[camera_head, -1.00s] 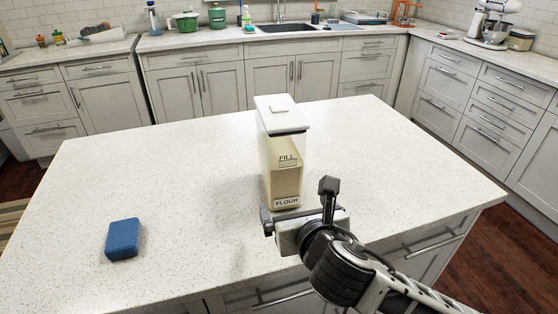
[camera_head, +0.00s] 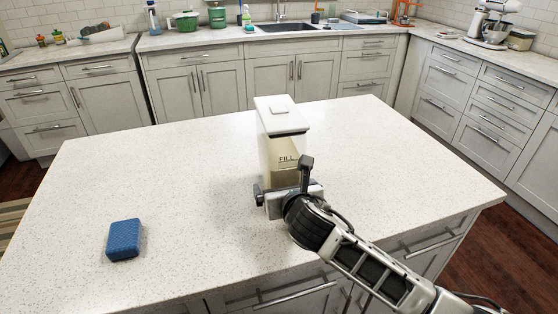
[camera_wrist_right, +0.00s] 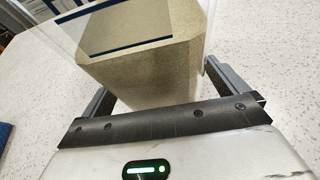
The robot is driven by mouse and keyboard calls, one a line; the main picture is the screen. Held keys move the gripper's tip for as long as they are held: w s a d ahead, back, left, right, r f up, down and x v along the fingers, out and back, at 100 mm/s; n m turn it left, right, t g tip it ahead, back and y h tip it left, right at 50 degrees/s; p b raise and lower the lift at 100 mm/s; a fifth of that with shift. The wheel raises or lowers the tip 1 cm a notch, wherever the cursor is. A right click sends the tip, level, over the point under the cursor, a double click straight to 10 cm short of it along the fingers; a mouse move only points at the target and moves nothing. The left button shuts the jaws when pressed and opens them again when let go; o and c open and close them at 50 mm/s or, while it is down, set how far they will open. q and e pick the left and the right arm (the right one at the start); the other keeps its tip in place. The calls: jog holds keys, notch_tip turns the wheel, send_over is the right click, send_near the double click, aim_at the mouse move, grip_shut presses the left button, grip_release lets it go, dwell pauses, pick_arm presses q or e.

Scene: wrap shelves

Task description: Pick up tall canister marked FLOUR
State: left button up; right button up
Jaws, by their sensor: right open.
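The tall canister marked FLOUR (camera_head: 280,148) stands upright on the island counter, with a white lid and pale flour inside. Its FILL label shows; its lower front is hidden behind my right gripper in the head view. My right gripper (camera_head: 283,188) is at the lower part of the canister. In the right wrist view the canister (camera_wrist_right: 150,65) stands between the two open fingers (camera_wrist_right: 158,88), one on each side. I cannot tell whether they touch it. My left gripper is not in view.
The island counter (camera_head: 180,190) is mostly clear. A blue sponge-like block (camera_head: 123,239) lies at its front left. Back counters hold a sink (camera_head: 285,28), a green pot (camera_head: 186,21) and a stand mixer (camera_head: 490,24).

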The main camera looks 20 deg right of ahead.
jog(key=c, duration=1.5)
jog(key=shift+w+r, duration=0.1)
jog(key=shift+r, duration=0.15)
jog(key=c, duration=0.3)
